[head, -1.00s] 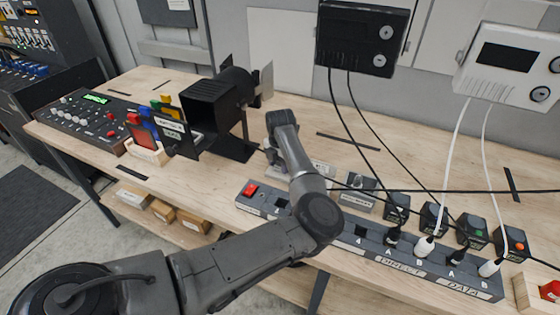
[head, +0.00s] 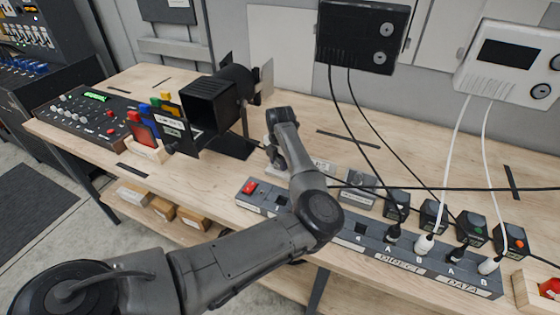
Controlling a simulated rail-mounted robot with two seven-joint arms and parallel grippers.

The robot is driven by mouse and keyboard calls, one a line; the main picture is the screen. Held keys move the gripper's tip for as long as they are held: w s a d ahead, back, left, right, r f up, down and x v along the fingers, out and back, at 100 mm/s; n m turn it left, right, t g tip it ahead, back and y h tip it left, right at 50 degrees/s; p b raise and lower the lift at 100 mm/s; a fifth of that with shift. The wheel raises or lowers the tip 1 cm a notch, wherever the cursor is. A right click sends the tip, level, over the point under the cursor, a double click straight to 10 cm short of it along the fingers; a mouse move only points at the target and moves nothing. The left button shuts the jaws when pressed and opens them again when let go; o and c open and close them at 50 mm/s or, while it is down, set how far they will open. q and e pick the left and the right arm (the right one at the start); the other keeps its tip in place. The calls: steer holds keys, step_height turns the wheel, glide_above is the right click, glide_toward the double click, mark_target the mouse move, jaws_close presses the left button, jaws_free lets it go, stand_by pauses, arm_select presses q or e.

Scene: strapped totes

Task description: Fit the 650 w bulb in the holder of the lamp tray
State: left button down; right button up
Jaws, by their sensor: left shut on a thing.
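My left gripper (head: 272,160) is pointed down at the table, right of the black lamp (head: 215,104), and largely hidden behind my own wrist. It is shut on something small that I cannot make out. A pale tray or block with a label (head: 325,168) shows just right of my wrist, partly covered by it; I cannot tell whether it is the lamp tray. I cannot make out the 650 w bulb or the holder. My right gripper is not in view.
A grey power strip (head: 375,245) with a red switch and plugs runs along the front of the wooden table (head: 90,135). Colour filters (head: 143,135) and a control desk (head: 85,118) stand left. Cables cross the right side from two wall units (head: 360,38).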

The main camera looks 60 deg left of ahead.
arm_select(q)
steer(key=shift+r+p, duration=0.6)
steer(key=shift+r, duration=0.5)
steer(key=shift+r+p, duration=0.5)
steer(key=shift+r, duration=0.4)
